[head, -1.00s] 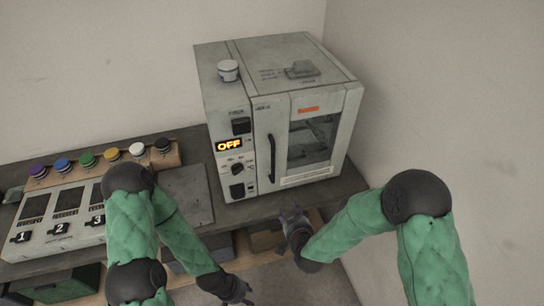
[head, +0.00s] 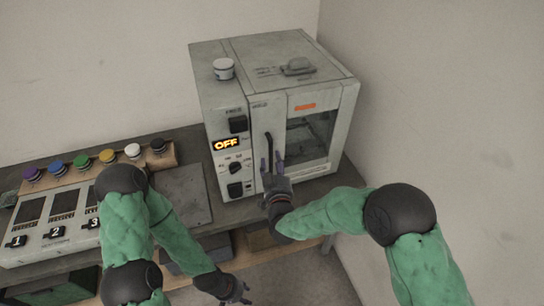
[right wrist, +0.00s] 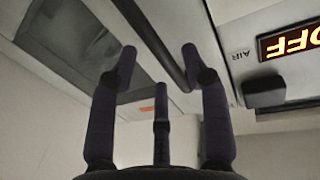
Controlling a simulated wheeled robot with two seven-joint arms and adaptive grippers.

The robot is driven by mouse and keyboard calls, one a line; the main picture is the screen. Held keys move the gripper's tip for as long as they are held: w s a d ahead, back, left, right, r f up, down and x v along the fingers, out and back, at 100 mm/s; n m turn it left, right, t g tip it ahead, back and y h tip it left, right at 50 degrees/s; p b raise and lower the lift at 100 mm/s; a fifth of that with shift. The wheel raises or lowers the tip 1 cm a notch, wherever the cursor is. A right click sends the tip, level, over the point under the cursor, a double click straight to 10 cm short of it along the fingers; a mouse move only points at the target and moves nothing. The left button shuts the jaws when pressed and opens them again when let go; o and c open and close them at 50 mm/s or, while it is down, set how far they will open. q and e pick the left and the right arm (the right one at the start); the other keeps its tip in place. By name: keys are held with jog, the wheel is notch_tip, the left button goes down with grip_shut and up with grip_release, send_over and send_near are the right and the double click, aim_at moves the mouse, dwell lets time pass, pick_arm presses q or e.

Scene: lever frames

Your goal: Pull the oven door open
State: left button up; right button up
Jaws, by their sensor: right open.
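The oven (head: 328,85) is a grey box on the bench, its door (head: 310,140) shut. The door has a dark upright handle (head: 268,145) at its left and a window. My right gripper (head: 272,164) is open and empty at the handle's lower part, fingers pointing at the door. In the right wrist view, the handle (right wrist: 152,38) runs between the spread fingertips (right wrist: 158,58); I cannot tell whether they touch it. My left gripper (head: 243,296) is low in front of the bench, away from the oven; its fingers are too small to judge.
To the left are a numbered panel (head: 60,232) and a row of coloured buttons (head: 83,164). A wall (head: 440,100) stands right of the oven. Boxes sit under the bench.

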jog(key=shift+w+a, duration=0.2)
jog(key=shift+w, duration=1.6)
grip_shut()
